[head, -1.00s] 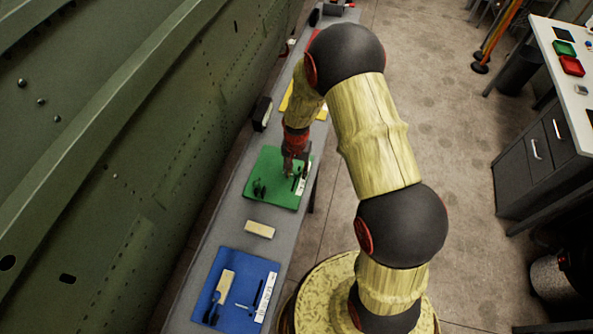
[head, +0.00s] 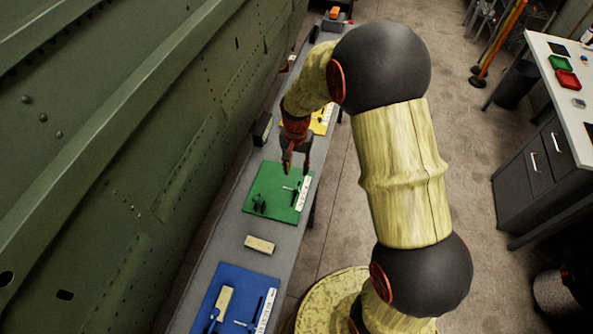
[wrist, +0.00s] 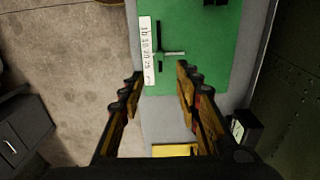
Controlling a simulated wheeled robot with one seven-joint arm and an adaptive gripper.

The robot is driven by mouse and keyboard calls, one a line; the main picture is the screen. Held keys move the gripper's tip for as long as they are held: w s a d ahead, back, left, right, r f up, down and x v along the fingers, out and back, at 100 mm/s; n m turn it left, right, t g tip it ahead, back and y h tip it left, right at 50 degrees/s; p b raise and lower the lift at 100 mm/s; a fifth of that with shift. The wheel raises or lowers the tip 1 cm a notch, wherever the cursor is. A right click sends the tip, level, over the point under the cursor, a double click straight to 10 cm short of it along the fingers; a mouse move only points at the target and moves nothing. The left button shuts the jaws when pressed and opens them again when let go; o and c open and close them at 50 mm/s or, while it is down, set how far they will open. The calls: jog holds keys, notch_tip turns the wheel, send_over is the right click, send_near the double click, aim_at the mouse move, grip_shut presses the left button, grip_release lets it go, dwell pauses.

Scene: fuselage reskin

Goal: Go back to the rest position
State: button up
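My gripper (head: 296,165) hangs above the far end of the green mat (head: 268,200) in the head view. In the wrist view my gripper (wrist: 158,88) has its two fingers spread wide with nothing between them. The green mat (wrist: 205,75) lies below, carrying a white label strip (wrist: 147,50) and a small dark T-shaped tool (wrist: 165,53). In the head view another dark item (head: 259,206) lies near the mat's left side.
A blue mat (head: 208,300) with tools and a beige block (head: 259,245) lie nearer on the grey bench. A yellow mat (head: 322,120) and a black box (head: 262,129) are farther along. The green fuselage wall (head: 120,130) borders the bench. Open floor (head: 440,130) lies right.

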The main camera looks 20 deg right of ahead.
jog(key=shift+s, duration=0.1)
dwell(0.5)
jog(key=s+r+n+t+b, duration=0.2)
jog(key=s+r+b, duration=0.3)
jog(key=s+r, duration=0.4)
jog(key=s+a+r+n+t+b, duration=0.1)
jog(key=s+r+n+t+b, duration=0.2)
jog(key=s+r, duration=0.6)
jog(key=s+n+b, duration=0.2)
jog(key=s, duration=0.3)
jog(key=shift+s+a+r+t+b, duration=0.3)
jog(key=shift+s+r+b, duration=0.05)
jog(key=shift+s+b, duration=0.05)
